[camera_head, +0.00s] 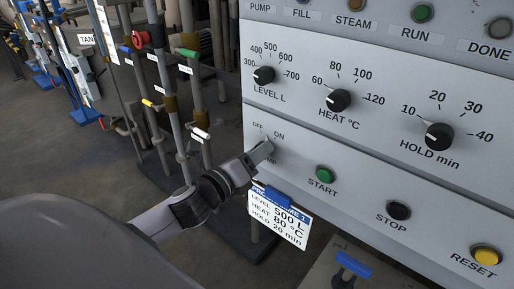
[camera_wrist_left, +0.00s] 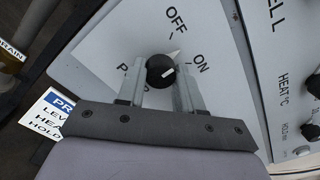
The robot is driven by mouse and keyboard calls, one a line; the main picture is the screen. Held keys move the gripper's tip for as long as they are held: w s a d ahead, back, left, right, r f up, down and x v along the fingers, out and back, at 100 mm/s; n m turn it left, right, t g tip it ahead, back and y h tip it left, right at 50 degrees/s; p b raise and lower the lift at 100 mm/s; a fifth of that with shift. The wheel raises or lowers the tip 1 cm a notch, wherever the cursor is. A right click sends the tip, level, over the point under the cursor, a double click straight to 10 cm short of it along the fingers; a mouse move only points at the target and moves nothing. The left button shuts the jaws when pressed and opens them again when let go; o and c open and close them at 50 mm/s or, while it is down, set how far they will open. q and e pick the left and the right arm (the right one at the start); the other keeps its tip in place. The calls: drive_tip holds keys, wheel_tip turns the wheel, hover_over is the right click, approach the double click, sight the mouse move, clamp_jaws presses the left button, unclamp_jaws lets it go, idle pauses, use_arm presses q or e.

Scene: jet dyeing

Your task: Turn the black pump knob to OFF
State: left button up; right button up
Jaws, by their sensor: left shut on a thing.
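The black pump knob (camera_wrist_left: 158,66) sits on the grey panel between the two fingers of my left gripper (camera_wrist_left: 160,86) in the left wrist view. The gripper is shut on it. The knob's white line points towards the ON side, but its exact setting is hard to tell. In the head view my left gripper (camera_head: 261,153) reaches the panel just below OFF and ON and hides the knob. My right gripper is not in view.
The panel also carries the LEVEL knob (camera_head: 264,75), HEAT knob (camera_head: 338,100), HOLD knob (camera_head: 439,137), green START button (camera_head: 324,174), black STOP button (camera_head: 398,210) and yellow RESET button (camera_head: 486,256). A procedure card (camera_head: 281,215) hangs just below my gripper. Pipes and valves stand at left.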

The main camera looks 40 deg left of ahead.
use_arm(q)
drive_tip(key=shift+n+p, duration=1.25)
drive_tip(key=shift+n, duration=1.65)
drive_tip(key=o, duration=1)
drive_tip(key=shift+o, duration=0.2)
drive_tip(key=s, duration=0.7)
drive_tip(key=shift+a+b, duration=0.3)
drive_tip(key=shift+b, duration=0.15)
